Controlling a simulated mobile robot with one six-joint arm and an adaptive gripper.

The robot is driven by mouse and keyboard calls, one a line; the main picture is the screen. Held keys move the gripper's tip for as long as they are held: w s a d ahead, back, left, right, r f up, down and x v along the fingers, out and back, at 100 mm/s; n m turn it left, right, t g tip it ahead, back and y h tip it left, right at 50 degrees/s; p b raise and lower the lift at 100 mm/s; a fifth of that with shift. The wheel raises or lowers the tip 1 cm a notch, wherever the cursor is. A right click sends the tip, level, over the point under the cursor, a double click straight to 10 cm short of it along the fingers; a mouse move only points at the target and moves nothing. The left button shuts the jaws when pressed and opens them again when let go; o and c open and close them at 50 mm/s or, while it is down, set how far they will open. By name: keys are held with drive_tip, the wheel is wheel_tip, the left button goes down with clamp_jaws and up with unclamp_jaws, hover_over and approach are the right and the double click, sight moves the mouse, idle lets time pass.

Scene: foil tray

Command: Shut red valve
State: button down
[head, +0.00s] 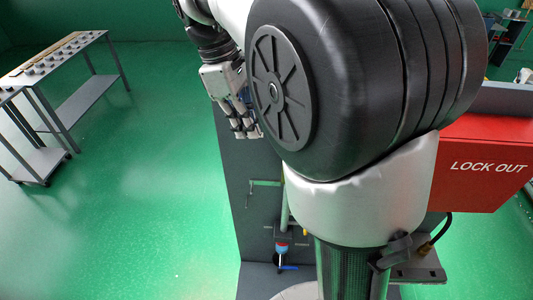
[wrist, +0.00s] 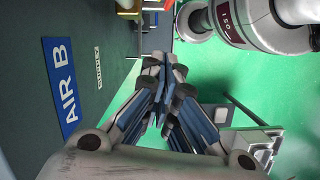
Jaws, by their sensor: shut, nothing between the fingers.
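My gripper (head: 245,130) hangs at the upper middle of the head view, beside the dark panel (head: 262,225). In the wrist view my gripper (wrist: 163,70) points up the picture; its fingers are together with nothing between them. A small pipe fitting (head: 281,247) with red and blue parts and a blue lever (head: 288,268) sits low on the panel, well below my gripper and apart from it. I cannot tell whether its red part is the red valve. My arm covers much of the panel in the head view.
A red box marked LOCK OUT (head: 482,168) stands at right. A green pipe (head: 264,184) runs on the panel. An AIR B sign (wrist: 64,88) is left of my gripper in the wrist view. A table (head: 60,55) and cart (head: 38,158) stand far left; green floor between is clear.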

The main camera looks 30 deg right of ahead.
drive_tip(key=s+d+f, duration=0.4)
drive_tip(key=f, duration=0.5)
drive_tip(key=shift+s+d+f, duration=0.2)
drive_tip(key=shift+f, duration=0.15)
